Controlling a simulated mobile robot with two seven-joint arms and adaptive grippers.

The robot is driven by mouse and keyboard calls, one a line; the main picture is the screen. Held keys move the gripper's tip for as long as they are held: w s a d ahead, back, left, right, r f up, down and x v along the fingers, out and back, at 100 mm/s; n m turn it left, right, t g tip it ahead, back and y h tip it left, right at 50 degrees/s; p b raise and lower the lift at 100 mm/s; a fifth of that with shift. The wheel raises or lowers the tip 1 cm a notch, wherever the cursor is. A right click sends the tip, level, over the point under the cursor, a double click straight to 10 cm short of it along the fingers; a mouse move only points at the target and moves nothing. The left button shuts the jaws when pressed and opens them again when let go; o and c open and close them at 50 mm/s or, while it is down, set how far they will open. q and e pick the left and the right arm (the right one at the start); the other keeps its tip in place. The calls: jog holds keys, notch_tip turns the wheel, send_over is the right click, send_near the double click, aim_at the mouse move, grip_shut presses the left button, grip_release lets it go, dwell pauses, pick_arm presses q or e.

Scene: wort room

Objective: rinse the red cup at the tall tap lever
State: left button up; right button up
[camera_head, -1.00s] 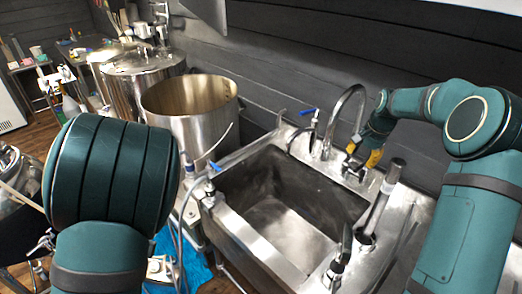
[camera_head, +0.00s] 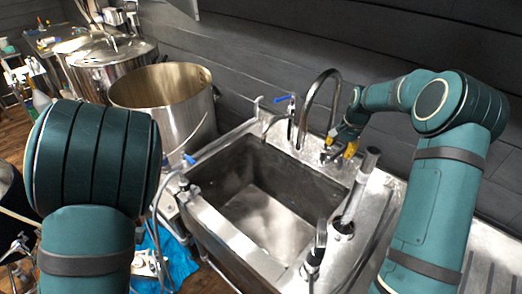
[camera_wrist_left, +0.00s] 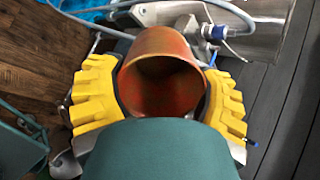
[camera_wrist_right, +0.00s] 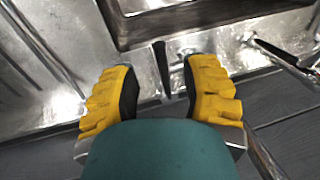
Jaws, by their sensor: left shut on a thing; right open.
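The red cup (camera_wrist_left: 162,75) shows in the left wrist view, its dark red inside facing the camera. My left gripper (camera_wrist_left: 160,80) is shut on it, with yellow fingers at its two sides. The head view does not show cup or left gripper. The tall tap (camera_head: 318,90) arches at the sink's back edge. My right gripper (camera_head: 343,142) is open just right of its base. In the right wrist view (camera_wrist_right: 160,75) a thin dark lever (camera_wrist_right: 161,65) stands between and beyond the open fingertips; I cannot tell whether they touch it.
The sink basin (camera_head: 215,190) is empty. A smaller tap with a blue handle (camera_head: 285,99) stands left of the tall tap. An upright tube (camera_head: 362,180) and a black-handled fitting (camera_head: 318,245) stand on the right rim. A large open steel pot (camera_head: 165,100) is behind left.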

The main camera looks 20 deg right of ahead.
aim_at(334, 156)
jog(key=f, duration=0.2)
jog(key=w+f, duration=0.1)
jog(key=f, duration=0.2)
jog(key=shift+a+f, duration=0.2)
jog(key=shift+f, duration=0.15)
grip_shut()
